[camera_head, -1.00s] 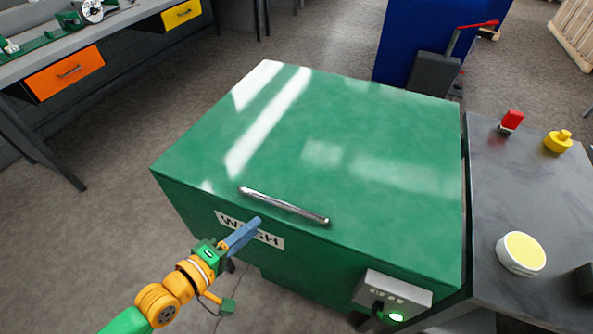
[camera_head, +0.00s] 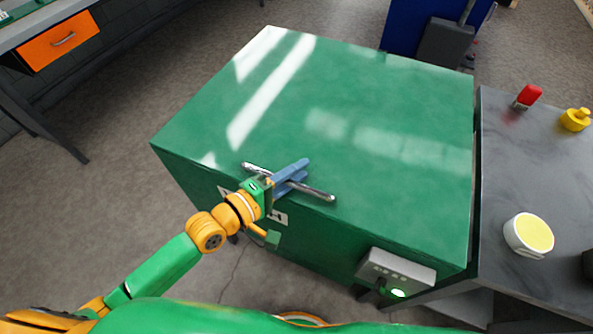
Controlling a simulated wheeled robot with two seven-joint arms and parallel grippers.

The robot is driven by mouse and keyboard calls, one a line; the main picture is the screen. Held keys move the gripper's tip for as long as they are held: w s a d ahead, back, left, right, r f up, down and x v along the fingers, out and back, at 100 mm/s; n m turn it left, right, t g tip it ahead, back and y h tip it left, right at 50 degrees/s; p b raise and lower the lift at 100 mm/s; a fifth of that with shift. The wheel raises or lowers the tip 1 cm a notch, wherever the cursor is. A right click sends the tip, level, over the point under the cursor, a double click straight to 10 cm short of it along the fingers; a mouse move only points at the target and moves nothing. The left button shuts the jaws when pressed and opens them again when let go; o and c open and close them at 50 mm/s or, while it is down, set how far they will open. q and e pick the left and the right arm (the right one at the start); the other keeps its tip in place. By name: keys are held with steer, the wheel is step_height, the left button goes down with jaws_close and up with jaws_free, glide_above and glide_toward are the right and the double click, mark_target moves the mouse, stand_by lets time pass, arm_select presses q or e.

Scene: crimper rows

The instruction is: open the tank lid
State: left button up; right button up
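The tank is a green box with a flat green lid (camera_head: 330,110), which lies shut on top. A metal bar handle (camera_head: 318,194) runs along the lid's front edge. My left gripper (camera_head: 300,170) is at the middle of the handle, its blue fingers reaching across it and hiding part of it. The two fingers show a little apart, one above the other, so it looks open; whether they touch the bar is unclear. A white label on the tank's front is mostly hidden behind my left gripper. My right gripper is not in view.
A grey control box (camera_head: 395,268) with a lit green button is on the tank's front right. A dark table (camera_head: 500,190) on the right bears a yellow-topped round container (camera_head: 529,235), a red item (camera_head: 528,96) and a yellow item (camera_head: 575,119). Open floor lies left.

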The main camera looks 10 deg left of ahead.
arm_select(q)
jaws_close()
stand_by(1.4)
